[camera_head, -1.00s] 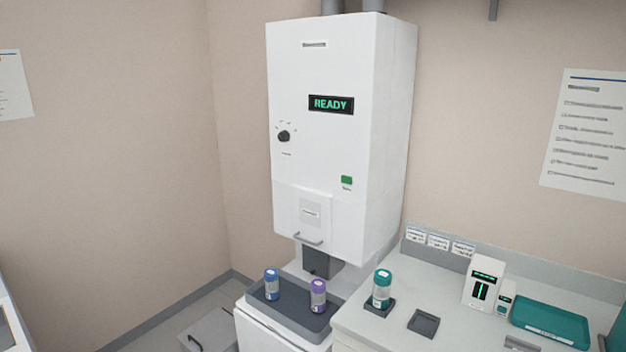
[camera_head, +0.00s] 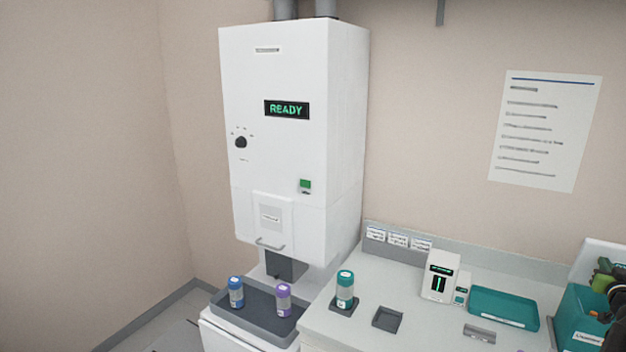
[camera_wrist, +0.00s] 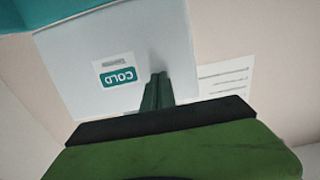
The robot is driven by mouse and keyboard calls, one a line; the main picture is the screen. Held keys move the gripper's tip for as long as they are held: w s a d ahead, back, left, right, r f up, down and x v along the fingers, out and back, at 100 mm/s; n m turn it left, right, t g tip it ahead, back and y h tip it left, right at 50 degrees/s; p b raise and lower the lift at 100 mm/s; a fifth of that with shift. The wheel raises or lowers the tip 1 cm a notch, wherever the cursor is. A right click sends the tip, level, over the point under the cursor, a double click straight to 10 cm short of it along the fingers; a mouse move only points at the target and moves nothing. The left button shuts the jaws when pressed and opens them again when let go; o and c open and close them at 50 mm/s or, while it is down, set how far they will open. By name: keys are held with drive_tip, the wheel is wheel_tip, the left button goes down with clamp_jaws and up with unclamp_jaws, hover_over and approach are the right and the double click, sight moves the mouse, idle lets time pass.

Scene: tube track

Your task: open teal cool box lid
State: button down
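The teal cool box (camera_head: 578,318) stands at the right edge of the head view, partly cut off and partly hidden by my arm. Its white lid (camera_head: 603,256) shows as a raised, tilted panel behind the box body. In the wrist view the white lid (camera_wrist: 185,45) fills the upper middle, with a teal COLD label (camera_wrist: 118,77) upside down. A teal part of the box (camera_wrist: 50,10) shows at the top left. My gripper (camera_wrist: 158,78) has its green fingers together in front of the lid. I cannot tell whether the tips touch it.
The counter left of the box holds a teal tray (camera_head: 503,307), a small white device (camera_head: 440,277) and a teal-capped tube (camera_head: 345,289). A dark tray (camera_head: 258,312) with two tubes sits below the white wall cabinet (camera_head: 290,130). A paper (camera_head: 545,130) hangs on the wall.

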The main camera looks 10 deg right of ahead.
drive_tip(key=shift+w+d+r, duration=0.15)
drive_tip(key=shift+w+d, duration=0.1)
drive_tip(key=shift+w, duration=0.1)
drive_tip(key=shift+x, duration=1.2)
drive_tip(key=v, duration=1.1)
drive_tip(key=shift+r, duration=0.1)
